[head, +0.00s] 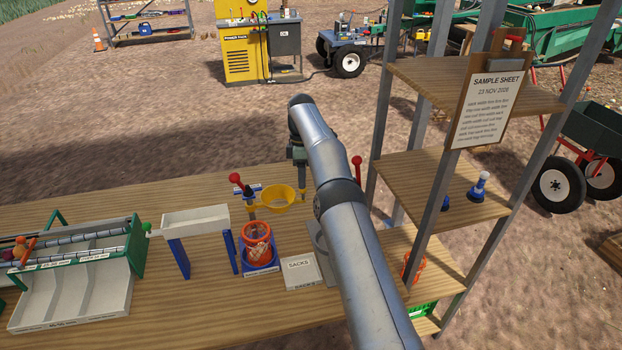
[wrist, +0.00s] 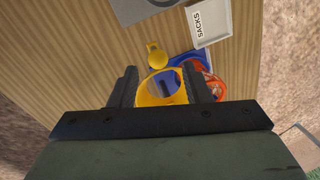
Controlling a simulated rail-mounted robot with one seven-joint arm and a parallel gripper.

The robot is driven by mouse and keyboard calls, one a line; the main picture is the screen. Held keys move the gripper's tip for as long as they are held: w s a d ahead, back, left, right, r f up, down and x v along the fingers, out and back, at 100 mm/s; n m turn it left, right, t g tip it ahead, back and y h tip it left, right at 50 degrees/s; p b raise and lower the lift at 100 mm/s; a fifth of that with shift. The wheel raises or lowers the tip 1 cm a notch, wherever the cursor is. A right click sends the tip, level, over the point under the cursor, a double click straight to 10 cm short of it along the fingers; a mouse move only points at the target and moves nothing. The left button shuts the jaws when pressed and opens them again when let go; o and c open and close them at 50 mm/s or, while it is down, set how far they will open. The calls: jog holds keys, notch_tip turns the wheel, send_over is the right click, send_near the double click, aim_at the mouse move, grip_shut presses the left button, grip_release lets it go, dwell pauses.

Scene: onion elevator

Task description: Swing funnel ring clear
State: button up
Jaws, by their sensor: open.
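The yellow funnel ring (head: 279,205) stands out over the bench beside a post with a red-knobbed lever (head: 236,179). In the wrist view the ring (wrist: 144,90) lies between and beyond my open fingers, with a round yellow tab (wrist: 155,56) on its far side. My gripper (head: 299,182) points down just above and right of the ring in the head view; in the wrist view its jaws (wrist: 160,84) straddle the ring. Contact cannot be told. An orange net sack (head: 257,243) sits in a blue holder below and left of the ring. My arm hides part of the bench.
A white chute (head: 195,221) and a green-ended sorter (head: 122,250) are left. A shelf rack (head: 440,185) rises close on the right. Bench space behind the chute is clear.

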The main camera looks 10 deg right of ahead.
jog(key=shift+s+r+b, duration=0.1)
jog(key=shift+s+b, duration=0.05)
jog(key=shift+b, duration=0.6)
jog(key=shift+s+r+b, duration=0.5)
jog(key=shift+r+b, duration=0.05)
jog(key=shift+b, duration=0.5)
jog(key=s+r+b, duration=0.6)
jog(key=s+r, duration=0.2)
jog(key=s, duration=0.4)
jog(key=shift+s+d+r+b, duration=0.3)
jog(key=shift+s+r+b, duration=0.05)
jog(key=shift+r+b, duration=0.05)
jog(key=s+f+m+t, duration=0.1)
jog(key=s+f+m, duration=0.3)
jog(key=s, duration=0.7)
jog(key=s+d+f+m+t, duration=0.1)
jog(key=s+f+m, duration=0.3)
jog(key=s, duration=0.7)
jog(key=s+d+f+m, duration=0.1)
jog(key=s+f+m, duration=0.3)
jog(key=s+m, duration=0.3)
jog(key=s, duration=0.5)
jog(key=shift+m+t, duration=0.4)
